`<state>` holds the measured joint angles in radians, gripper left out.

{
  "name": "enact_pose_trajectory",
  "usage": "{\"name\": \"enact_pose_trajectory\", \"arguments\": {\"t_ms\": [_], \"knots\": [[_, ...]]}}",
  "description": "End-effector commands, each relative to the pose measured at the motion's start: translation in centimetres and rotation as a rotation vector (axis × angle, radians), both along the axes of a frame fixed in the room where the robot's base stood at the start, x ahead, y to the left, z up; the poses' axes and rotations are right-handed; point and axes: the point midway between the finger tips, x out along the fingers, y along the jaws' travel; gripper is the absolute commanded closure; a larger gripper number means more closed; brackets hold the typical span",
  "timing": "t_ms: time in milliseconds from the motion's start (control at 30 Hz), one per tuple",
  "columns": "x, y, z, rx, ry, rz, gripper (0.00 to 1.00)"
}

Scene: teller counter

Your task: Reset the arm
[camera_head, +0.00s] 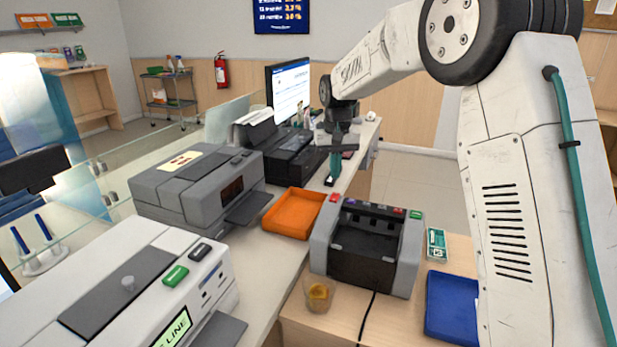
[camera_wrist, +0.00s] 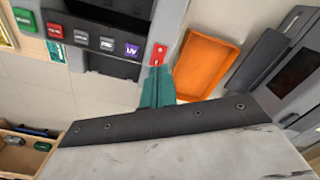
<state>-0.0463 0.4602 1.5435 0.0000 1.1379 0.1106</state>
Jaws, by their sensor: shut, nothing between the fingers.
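My arm reaches out from the right in the head view. My gripper (camera_head: 335,168) points down over the counter, behind the orange tray and the grey banknote machine. Its teal fingers are together with nothing between them. In the wrist view the shut fingers (camera_wrist: 157,88) appear just beside the red button (camera_wrist: 158,54) on the corner of the banknote machine (camera_wrist: 172,18). I cannot tell the distance between fingertips and machine from this view.
The orange tray (camera_head: 270,222) is empty. A grey printer (camera_head: 165,195) stands left of it, and a banknote machine (camera_head: 322,245) to its right. A glass cup (camera_head: 318,296) and a blue tray (camera_head: 440,318) are in front. A monitor (camera_head: 288,90) stands behind.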

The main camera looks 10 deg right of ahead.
Motion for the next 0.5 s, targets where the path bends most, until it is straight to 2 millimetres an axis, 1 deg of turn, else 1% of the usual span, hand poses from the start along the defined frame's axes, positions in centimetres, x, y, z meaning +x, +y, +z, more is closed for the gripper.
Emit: {"name": "enact_pose_trajectory", "arguments": {"t_ms": [67,167,200,267,300,467,500], "knots": [[-0.4,0.0,-0.3,0.0,0.013,0.01,1.0],[-2.0,-0.1,-1.8,-0.002,0.057,0.02,1.0],[-3.3,-0.2,-2.1,-0.003,0.079,0.026,1.0],[-5.7,-0.3,-1.8,-0.003,0.102,0.034,1.0],[-7.3,-0.5,-1.3,-0.004,0.112,0.038,1.0],[-13.7,-1.0,0.9,-0.003,0.134,0.053,1.0],[-15.4,-1.2,1.5,-0.002,0.135,0.056,1.0]]}}
